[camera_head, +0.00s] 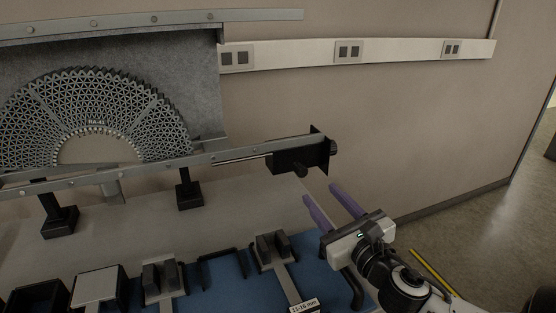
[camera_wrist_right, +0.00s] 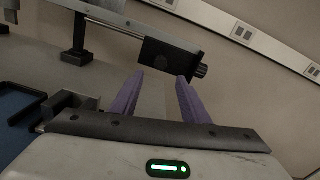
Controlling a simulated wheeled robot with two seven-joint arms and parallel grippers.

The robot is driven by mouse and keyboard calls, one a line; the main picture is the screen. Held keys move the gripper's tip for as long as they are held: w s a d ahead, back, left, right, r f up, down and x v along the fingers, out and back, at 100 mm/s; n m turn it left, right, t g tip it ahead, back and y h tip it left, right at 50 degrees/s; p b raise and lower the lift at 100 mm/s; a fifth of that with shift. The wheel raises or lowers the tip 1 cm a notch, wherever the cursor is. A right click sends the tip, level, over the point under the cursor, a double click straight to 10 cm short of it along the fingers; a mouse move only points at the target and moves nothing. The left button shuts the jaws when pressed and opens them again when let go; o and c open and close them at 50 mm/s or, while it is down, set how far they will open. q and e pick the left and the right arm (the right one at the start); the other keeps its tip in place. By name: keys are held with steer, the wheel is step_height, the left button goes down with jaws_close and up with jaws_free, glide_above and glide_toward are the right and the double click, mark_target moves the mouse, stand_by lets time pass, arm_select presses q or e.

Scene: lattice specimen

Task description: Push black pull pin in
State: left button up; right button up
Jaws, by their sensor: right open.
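The black pull pin (camera_head: 333,147) is a small round knob on the right side of a black block (camera_head: 292,161) at the right end of the metal rail. In the right wrist view the pin (camera_wrist_right: 201,71) sticks out at the block's right edge. How far it sticks out is hard to tell. My right gripper (camera_head: 321,193), with two purple fingers, is open and empty. It is below and in front of the block, apart from the pin. In the right wrist view its fingertips (camera_wrist_right: 160,77) point toward the block. My left gripper is not in view.
A fan-shaped lattice specimen (camera_head: 150,105) stands behind the rail (camera_head: 225,154) on the left. Black holders and a labelled piece (camera_head: 304,306) lie on a blue mat (camera_head: 317,268) in front. A wall with sockets (camera_head: 349,51) is behind. The space right of the pin is clear.

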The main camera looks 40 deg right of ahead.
mark_target(303, 173)
steer(key=x, duration=1)
steer(key=shift+w+r+p, duration=0.1)
steer(key=shift+w+p, duration=0.05)
steer(key=shift+p, duration=0.2)
jaws_close()
